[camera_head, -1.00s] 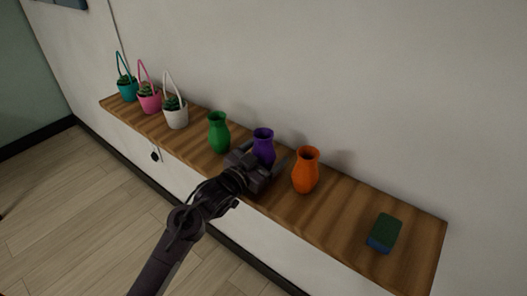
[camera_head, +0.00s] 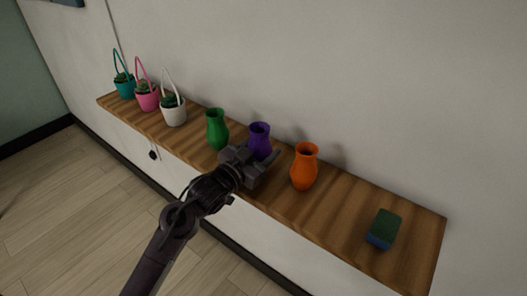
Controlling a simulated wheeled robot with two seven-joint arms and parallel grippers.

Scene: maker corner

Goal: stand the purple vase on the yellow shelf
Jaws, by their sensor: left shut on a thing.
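The purple vase (camera_head: 260,137) is upright at the middle of the wooden wall shelf, between a green vase and an orange vase. My left gripper (camera_head: 254,159) comes from the front and is shut around the purple vase's lower body, hiding its base. I cannot tell whether the base touches the wood. No yellow shelf shows in this view. My right gripper is not in view.
On the brown wooden shelf (camera_head: 337,215), the green vase (camera_head: 217,130) is close on the left and the orange vase (camera_head: 304,168) on the right. Teal (camera_head: 125,88), pink (camera_head: 147,98) and white (camera_head: 173,111) plant baskets stand far left. A green-blue block (camera_head: 384,229) lies right.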

